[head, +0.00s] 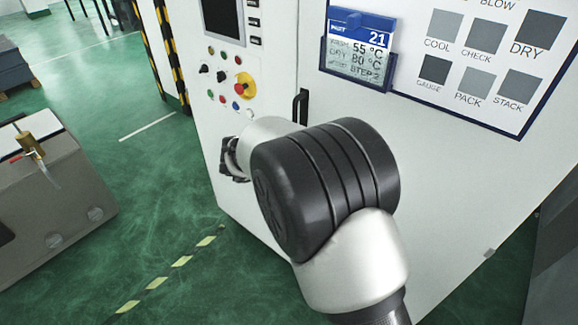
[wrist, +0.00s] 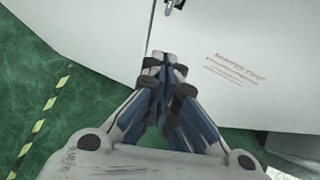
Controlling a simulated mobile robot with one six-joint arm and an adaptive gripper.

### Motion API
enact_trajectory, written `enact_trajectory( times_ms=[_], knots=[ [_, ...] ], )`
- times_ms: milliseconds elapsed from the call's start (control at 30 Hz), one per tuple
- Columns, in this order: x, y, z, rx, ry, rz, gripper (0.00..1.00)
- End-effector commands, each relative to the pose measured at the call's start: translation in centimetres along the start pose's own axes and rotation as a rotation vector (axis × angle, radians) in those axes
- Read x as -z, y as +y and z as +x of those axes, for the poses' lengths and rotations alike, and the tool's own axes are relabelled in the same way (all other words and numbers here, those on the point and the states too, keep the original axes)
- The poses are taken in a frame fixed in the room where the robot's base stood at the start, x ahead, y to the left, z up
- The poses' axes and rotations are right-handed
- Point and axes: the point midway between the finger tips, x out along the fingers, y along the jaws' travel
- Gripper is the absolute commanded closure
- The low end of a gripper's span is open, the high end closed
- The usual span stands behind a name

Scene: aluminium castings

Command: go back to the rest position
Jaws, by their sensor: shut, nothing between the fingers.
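My gripper (wrist: 165,62) is shut and empty in the wrist view, its fingertips together in front of a white cabinet. In the head view my gripper (head: 232,160) is partly hidden behind my own arm, close to the cabinet front below the control buttons. My arm reaches up from the lower right of the head view. The white cabinet (head: 460,190) fills the middle and right; it also shows in the wrist view (wrist: 100,25).
The cabinet has a black handle (head: 300,106), a control panel with a yellow-and-red stop button (head: 244,86), and a blue-topped card (head: 358,50) in a holder. A grey box-like unit (head: 50,205) stands at the left. Green floor (head: 165,225) lies open between.

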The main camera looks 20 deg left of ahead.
Motion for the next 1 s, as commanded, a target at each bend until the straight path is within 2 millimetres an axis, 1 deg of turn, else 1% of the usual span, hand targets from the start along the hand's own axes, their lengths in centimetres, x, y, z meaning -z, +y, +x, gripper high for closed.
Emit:
enact_trajectory(
  times_ms=[33, 100, 267, 333, 367, 467, 500, 567, 600, 667, 700, 733, 767, 800, 867, 900, 967, 1000],
  knots=[
    [-0.1, 0.1, -0.7, -0.001, -0.001, -0.001, 1.00],
    [0.0, 0.2, -1.2, -0.001, 0.000, -0.001, 1.00],
    [0.1, 0.2, -1.5, 0.001, 0.001, -0.001, 1.00],
    [-0.4, 0.1, -1.7, -0.008, -0.006, -0.013, 1.00],
    [-1.0, 0.0, -1.8, -0.017, -0.014, -0.027, 1.00],
    [-4.5, -0.7, -3.0, -0.078, -0.070, -0.133, 1.00],
    [-6.5, -1.3, -3.9, -0.113, -0.108, -0.207, 1.00],
    [-9.8, -2.4, -5.7, -0.172, -0.178, -0.353, 1.00],
    [-11.7, -3.3, -7.1, -0.208, -0.230, -0.469, 1.00],
    [-13.9, -4.9, -9.4, -0.251, -0.307, -0.657, 1.00],
    [-14.9, -6.1, -11.0, -0.273, -0.355, -0.786, 1.00],
    [-15.4, -7.0, -12.2, -0.285, -0.389, -0.886, 1.00],
    [-15.7, -8.0, -13.4, -0.294, -0.422, -0.987, 1.00],
    [-15.8, -9.3, -15.0, -0.303, -0.462, -1.124, 1.00],
    [-15.2, -11.5, -17.3, -0.310, -0.513, -1.334, 1.00],
    [-14.5, -13.1, -18.7, -0.311, -0.539, -1.476, 1.00],
    [-12.8, -15.7, -20.6, -0.309, -0.565, -1.692, 1.00],
    [-11.2, -17.5, -21.7, -0.307, -0.572, -1.838, 1.00]
  ],
)
